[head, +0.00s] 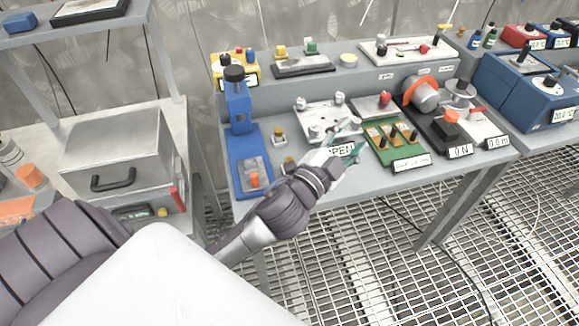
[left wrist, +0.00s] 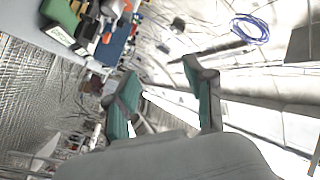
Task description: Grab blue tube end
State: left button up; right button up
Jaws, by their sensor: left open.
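A coiled blue tube (left wrist: 250,28) shows at the upper right of the left wrist view, against the pale, bright wall area. I cannot make out its end, and I do not see the coil in the head view. My left gripper (head: 347,139) is over the front part of the grey bench, beside the OPEN label and left of the green board. It also shows in the left wrist view (left wrist: 160,72), its teal fingers spread apart with nothing between them. The coil lies beyond the fingers, apart from them. My right gripper is not in view.
The bench (head: 350,85) carries a blue stand (head: 240,110), a green board (head: 397,143), an orange-ringed cylinder (head: 422,92) and several small devices. A steel box (head: 120,150) stands on the left table. Blue units (head: 525,90) stand at right. Grating floor (head: 370,260) in front is largely clear.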

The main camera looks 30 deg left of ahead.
pick_arm(q)
jog(key=d+r+m+g+h, duration=0.45)
jog(key=d+m+h, duration=0.35)
jog(key=m, duration=0.4)
jog(key=d+r+m+g+h, duration=0.3)
jog(key=d+m+g+h, duration=0.25)
jog(key=m+h, duration=0.5)
jog(key=m+g+y+p, duration=0.1)
jog(key=m+g+y, duration=0.8)
jog(key=y, duration=1.1)
send_over(290, 159)
jog(key=shift+n, duration=0.25)
jog(key=f, duration=1.8)
jog(key=shift+w+d, duration=0.2)
jog(key=shift+d, duration=0.05)
jog(key=shift+f, duration=0.65)
jog(key=f, duration=0.1)
jog(key=f+p, duration=0.1)
jog(key=f, duration=0.2)
jog(key=shift+s+a+f, duration=0.15)
jog(key=shift+s+a, duration=0.05)
jog(key=shift+s, duration=0.1)
jog(key=shift+w+f+p, duration=0.1)
jog(key=shift+f+p, duration=0.2)
jog(key=shift+f, duration=0.15)
jog(key=c, duration=1)
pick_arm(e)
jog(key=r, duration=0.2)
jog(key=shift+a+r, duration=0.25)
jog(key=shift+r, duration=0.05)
